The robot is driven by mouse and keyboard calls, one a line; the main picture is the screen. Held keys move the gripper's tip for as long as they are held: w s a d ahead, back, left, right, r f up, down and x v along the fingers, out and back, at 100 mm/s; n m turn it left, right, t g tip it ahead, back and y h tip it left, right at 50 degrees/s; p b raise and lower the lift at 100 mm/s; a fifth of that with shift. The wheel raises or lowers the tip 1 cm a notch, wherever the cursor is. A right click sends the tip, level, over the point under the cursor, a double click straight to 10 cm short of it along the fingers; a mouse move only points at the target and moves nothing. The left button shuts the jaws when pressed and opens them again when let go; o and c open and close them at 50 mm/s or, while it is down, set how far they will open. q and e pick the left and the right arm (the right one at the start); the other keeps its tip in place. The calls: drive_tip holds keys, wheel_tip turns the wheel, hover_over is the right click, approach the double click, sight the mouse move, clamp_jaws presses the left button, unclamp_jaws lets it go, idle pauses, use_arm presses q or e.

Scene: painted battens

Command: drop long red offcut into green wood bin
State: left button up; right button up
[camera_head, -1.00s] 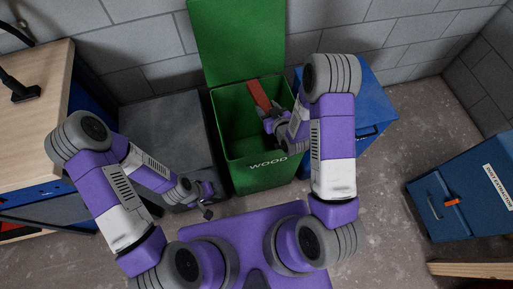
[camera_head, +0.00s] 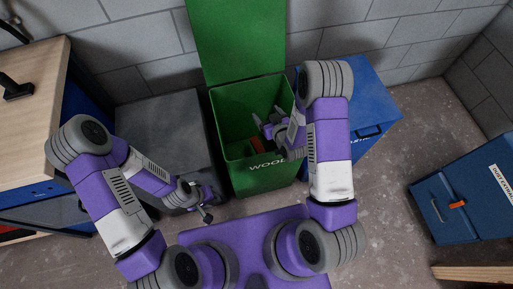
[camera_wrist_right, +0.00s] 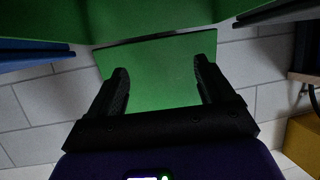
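The green wood bin (camera_head: 234,181) stands in the middle of the head view with its lid (camera_head: 238,45) up against the wall. The long red offcut (camera_head: 257,146) is inside the bin, low down near the front wall, partly hidden by my right gripper. My right gripper (camera_head: 268,117) is over the bin opening, its fingers apart. In the right wrist view the fingers (camera_wrist_right: 161,85) are spread with nothing between them, and green bin surfaces show beyond. My left gripper (camera_head: 208,199) hangs empty in front of the grey box, left of the bin; its finger gap is hard to make out.
A blue bin (camera_head: 368,108) stands right of the green bin, close beside it. A grey box (camera_head: 160,128) stands to its left, then a wooden-topped bench (camera_head: 35,85). A blue dust extraction unit (camera_head: 465,205) is at the right. Bare floor (camera_head: 390,215) lies between.

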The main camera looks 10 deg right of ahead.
drive_tip(key=p+v, duration=0.1)
drive_tip(key=v, duration=0.6)
drive_tip(key=shift+s+r, duration=0.15)
drive_tip(key=shift+s, duration=0.1)
idle(0.4)
